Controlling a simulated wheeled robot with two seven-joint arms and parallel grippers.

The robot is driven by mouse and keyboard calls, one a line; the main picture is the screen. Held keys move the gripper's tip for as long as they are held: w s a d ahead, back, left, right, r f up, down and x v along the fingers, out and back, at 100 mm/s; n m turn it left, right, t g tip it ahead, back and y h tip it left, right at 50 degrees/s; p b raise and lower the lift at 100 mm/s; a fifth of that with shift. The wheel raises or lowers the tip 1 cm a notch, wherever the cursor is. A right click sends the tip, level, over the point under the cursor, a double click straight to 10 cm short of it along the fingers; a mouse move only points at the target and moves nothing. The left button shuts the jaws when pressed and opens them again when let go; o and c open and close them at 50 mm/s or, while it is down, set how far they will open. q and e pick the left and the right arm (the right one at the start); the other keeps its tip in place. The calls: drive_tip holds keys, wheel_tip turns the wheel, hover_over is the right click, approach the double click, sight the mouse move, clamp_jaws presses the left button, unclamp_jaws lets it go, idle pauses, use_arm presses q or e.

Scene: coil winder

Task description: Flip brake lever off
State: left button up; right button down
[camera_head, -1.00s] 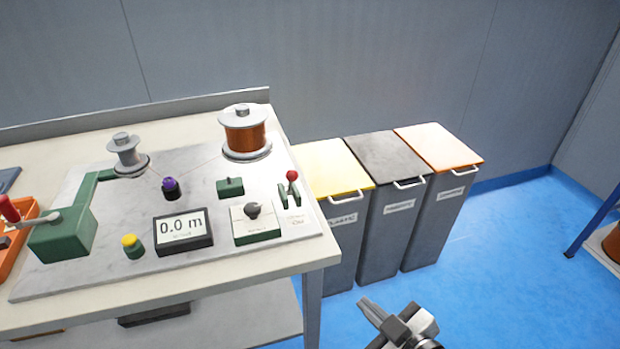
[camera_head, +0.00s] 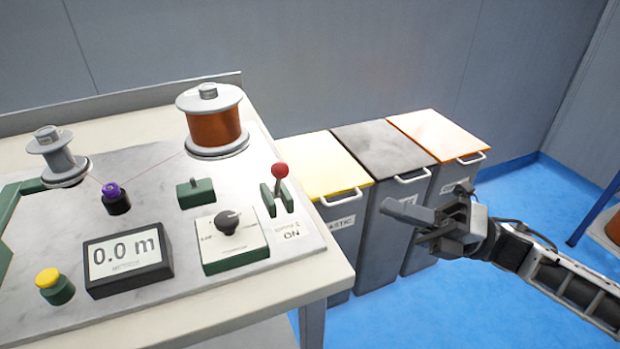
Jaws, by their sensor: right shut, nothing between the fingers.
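The brake lever (camera_head: 281,183) stands at the right end of the winder's base plate. It has a red ball knob on a thin stem between two green cheeks, and the stem looks nearly upright. A label (camera_head: 290,232) in front of it reads "ON" on its lower line. My right gripper (camera_head: 390,214) is shut and empty. It shows to the right of the lever, past the table's right edge and in front of the bins, with its fingers pointing left. It is clear of the lever. My left gripper is not in view.
The copper spool (camera_head: 216,125) stands behind and left of the lever. A dial box (camera_head: 232,243), a 0.0 m display (camera_head: 128,259) and a yellow button (camera_head: 52,284) are left of it. Lidded bins (camera_head: 322,168) stand beyond the table's right edge.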

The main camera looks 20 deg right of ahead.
approach(278, 181)
drive_tip(key=a+r, duration=0.1)
drive_tip(key=r, duration=0.1)
drive_tip(key=w+a+r, duration=0.1)
drive_tip(key=a, duration=0.1)
drive_tip(key=shift+w+a+r+p, duration=0.1)
drive_tip(key=shift+w+r+p, duration=0.05)
drive_tip(key=shift+r+p, duration=0.25)
drive_tip(key=shift+w+a+r, duration=0.1)
drive_tip(key=shift+w+a, duration=0.25)
drive_tip(key=shift+a, duration=0.25)
